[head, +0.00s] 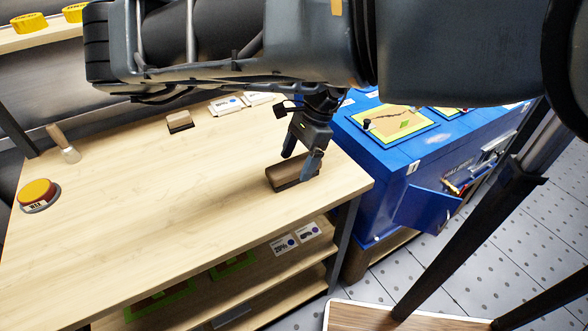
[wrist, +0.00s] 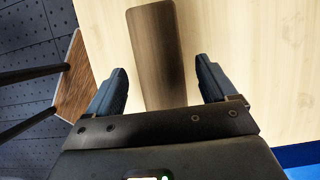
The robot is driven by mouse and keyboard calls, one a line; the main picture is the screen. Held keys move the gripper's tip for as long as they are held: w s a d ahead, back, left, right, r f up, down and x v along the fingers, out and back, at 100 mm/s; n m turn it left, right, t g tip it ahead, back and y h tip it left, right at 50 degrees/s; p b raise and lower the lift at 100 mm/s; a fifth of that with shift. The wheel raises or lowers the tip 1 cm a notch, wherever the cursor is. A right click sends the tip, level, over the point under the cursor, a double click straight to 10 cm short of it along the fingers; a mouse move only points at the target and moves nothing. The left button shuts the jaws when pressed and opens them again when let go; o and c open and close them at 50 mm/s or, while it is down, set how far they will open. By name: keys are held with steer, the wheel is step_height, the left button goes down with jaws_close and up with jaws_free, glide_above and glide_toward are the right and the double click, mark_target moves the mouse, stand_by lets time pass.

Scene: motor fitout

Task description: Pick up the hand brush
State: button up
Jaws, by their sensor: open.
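The hand brush, seen as a long brown wooden body (head: 283,177), lies on the light wooden worktable (head: 150,215) near its right front edge. My gripper (head: 300,164) points down over it, fingers open. In the wrist view the brown brush (wrist: 154,35) runs lengthwise from the top edge into the space between my two fingertips (wrist: 161,68).
A blue cabinet (head: 375,190) with an open door stands right of the table. The table's middle is clear.

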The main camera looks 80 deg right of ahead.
steer(key=shift+x, duration=1.4)
steer(key=shift+c, duration=0.3)
steer(key=c, duration=1.1)
steer(key=shift+r, duration=0.15)
steer(key=shift+r, duration=0.6)
step_height(320, 180, up, 3)
steer(key=shift+f, duration=0.1)
steer(key=s+d+r, duration=0.2)
steer(key=s, duration=0.1)
steer(key=s+d+r+b, duration=0.1)
steer(key=s+d+r, duration=0.1)
steer(key=s+d, duration=0.1)
steer(key=s+d+r, duration=0.2)
steer(key=s, duration=0.1)
steer(key=shift+d+r, duration=0.2)
steer(key=shift+r, duration=0.2)
